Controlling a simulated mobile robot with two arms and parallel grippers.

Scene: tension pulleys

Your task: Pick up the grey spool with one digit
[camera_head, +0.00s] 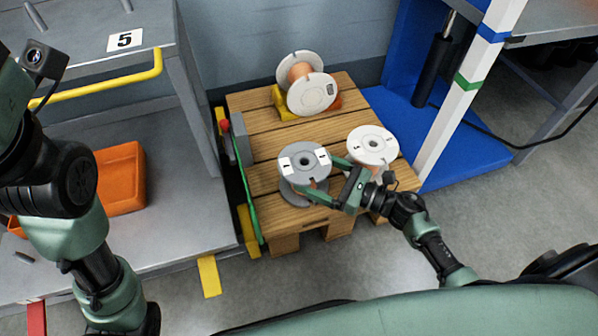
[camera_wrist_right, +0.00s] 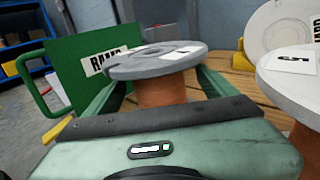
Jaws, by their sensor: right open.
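The grey spool (camera_head: 305,157) stands upright on the wooden pallet, with labels on its top flange. In the right wrist view, the grey spool (camera_wrist_right: 155,62) shows a copper-coloured winding under its flange. My right gripper (camera_head: 319,178) is open, and its two green fingers reach along either side of the spool below the top flange. In the wrist view, the fingers of the right gripper (camera_wrist_right: 160,88) flank the winding; I cannot tell whether they touch it. My left arm shows at the left of the head view, but its gripper is out of frame.
A white spool (camera_head: 372,144) stands close right of the grey one. Another white-flanged spool (camera_head: 312,93) lies on its side in yellow and orange chocks at the back of the pallet (camera_head: 258,103). A green panel (camera_wrist_right: 85,65) stands beside the grey spool. An orange bin (camera_head: 120,180) is at left.

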